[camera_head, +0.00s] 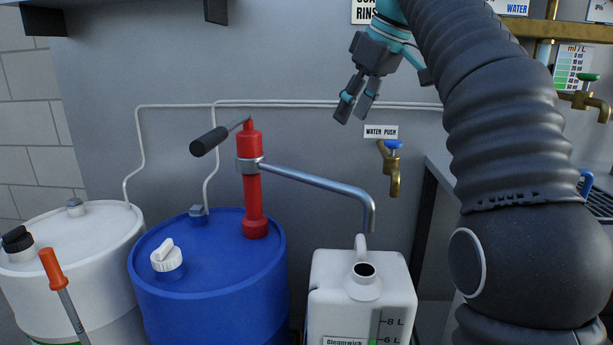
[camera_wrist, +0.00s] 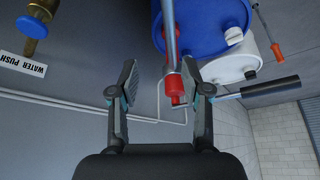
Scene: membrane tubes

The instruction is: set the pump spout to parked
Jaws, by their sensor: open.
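The red hand pump (camera_head: 252,185) stands upright on the blue drum (camera_head: 200,295). Its grey metal spout (camera_head: 315,182) runs right from the collar and bends down, its outlet above the white jerrycan (camera_head: 330,275) and near its open neck in the picture. My gripper (camera_head: 353,110) is open and empty, above the spout and close to the grey wall in the head view. In the wrist view, the spout (camera_wrist: 170,35) and the red pump (camera_wrist: 174,88) show beyond and between my open fingers (camera_wrist: 160,84), apart from them. No parked mark is visible.
The pump's black-gripped handle (camera_head: 208,141) points left. A brass tap (camera_head: 394,170) with a blue knob is on the wall right of the spout. A white drum (camera_head: 75,240) stands left. Thin pipes run along the wall. My arm hides part of the right side.

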